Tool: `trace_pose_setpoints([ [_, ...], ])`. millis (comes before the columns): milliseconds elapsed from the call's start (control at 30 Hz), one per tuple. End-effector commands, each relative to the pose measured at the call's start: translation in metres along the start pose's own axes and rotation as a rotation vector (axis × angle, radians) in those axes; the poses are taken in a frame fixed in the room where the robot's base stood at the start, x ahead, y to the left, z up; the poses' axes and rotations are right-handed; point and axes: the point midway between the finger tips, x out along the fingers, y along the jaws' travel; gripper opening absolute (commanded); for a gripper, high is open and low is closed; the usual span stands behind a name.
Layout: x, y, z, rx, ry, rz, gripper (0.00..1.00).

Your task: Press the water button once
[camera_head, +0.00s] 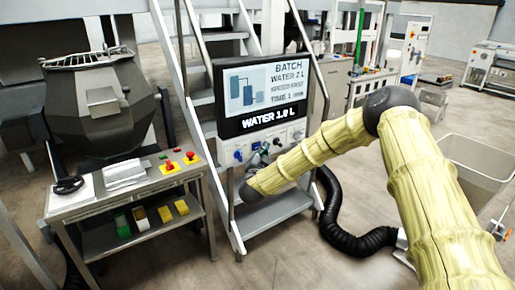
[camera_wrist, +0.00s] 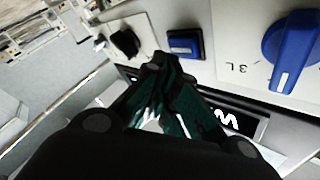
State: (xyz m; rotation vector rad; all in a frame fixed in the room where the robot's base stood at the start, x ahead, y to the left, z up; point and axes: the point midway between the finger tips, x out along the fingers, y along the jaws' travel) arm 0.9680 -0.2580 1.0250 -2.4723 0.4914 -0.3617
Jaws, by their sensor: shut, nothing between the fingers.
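The control panel (camera_head: 290,135) sits under a screen (camera_head: 262,95) reading "WATER 1.0 L". In the wrist view, a square blue button (camera_wrist: 185,43) in a dark frame stands on the pale panel face, between a black switch (camera_wrist: 125,42) and a large blue knob (camera_wrist: 290,45) marked "3L" beside it. The blue knob also shows at the panel's left in the head view (camera_head: 238,155). My gripper (camera_wrist: 166,62) is shut and empty, its dark green fingertips close beside the button's lower left edge. I cannot tell whether they touch the panel.
A metal stair frame (camera_head: 205,130) stands around the panel. A steel cart (camera_head: 130,205) with red and yellow buttons is at left. A black hose (camera_head: 345,235) lies on the floor below, and a grey bin (camera_head: 480,165) stands at right.

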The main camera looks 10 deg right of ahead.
Motion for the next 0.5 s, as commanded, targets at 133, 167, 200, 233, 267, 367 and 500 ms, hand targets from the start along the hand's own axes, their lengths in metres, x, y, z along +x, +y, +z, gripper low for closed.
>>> trace_pose_setpoints([
  [133,-0.001,0.001,-0.0008,0.0,0.0,0.0,0.0],
  [167,-0.0009,0.0011,-0.0008,0.0,0.0,0.0,0.0],
  [200,-0.0009,0.0011,-0.0008,0.0,0.0,0.0,0.0],
  [233,-0.0009,0.0011,-0.0007,0.0,0.0,0.0,0.0],
  [267,-0.0009,0.0012,-0.0007,0.0,0.0,0.0,0.0],
  [367,-0.0014,0.0016,-0.0013,0.0,0.0,0.001,0.0],
  [500,-0.0069,0.0056,-0.0055,-0.001,0.0,0.001,0.0],
])
